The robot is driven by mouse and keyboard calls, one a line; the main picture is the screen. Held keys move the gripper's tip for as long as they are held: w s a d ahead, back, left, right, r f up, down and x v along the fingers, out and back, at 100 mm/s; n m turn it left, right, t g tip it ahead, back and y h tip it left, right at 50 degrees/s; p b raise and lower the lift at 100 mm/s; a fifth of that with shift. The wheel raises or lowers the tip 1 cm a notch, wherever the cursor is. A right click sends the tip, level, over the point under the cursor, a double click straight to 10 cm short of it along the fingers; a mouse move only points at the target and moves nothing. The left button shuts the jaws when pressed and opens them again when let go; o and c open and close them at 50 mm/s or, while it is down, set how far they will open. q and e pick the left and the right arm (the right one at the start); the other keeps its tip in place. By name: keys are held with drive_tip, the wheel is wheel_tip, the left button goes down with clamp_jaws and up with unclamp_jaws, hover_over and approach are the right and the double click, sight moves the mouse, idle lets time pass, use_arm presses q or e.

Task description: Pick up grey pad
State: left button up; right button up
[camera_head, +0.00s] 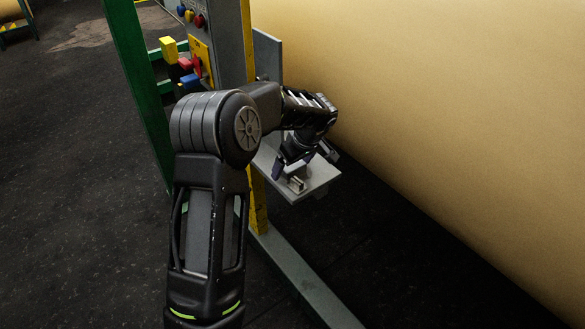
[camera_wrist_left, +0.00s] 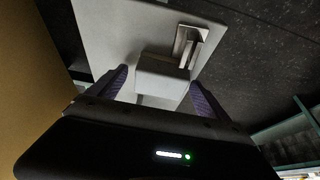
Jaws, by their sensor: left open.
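The grey pad (camera_wrist_left: 163,76) is a light grey block at the small light grey shelf (camera_wrist_left: 105,30) in the left wrist view. It lies between the two purple-padded fingers of my left gripper (camera_wrist_left: 158,80), which is open with visible gaps on both sides. In the head view my left gripper (camera_head: 304,162) points down over the shelf (camera_head: 318,178), and its fingers partly hide the pad. A small metal holder (camera_wrist_left: 188,42) stands on the shelf beside the pad. My right gripper is not in view.
A yellow post (camera_head: 258,205) and a green frame (camera_head: 135,75) stand left of the shelf. A control panel with coloured buttons (camera_head: 190,65) is behind my arm. A large tan roll (camera_head: 430,100) fills the right side. The dark floor is open at left.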

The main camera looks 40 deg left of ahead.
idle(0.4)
use_arm(q)
drive_tip(key=c, duration=1.5)
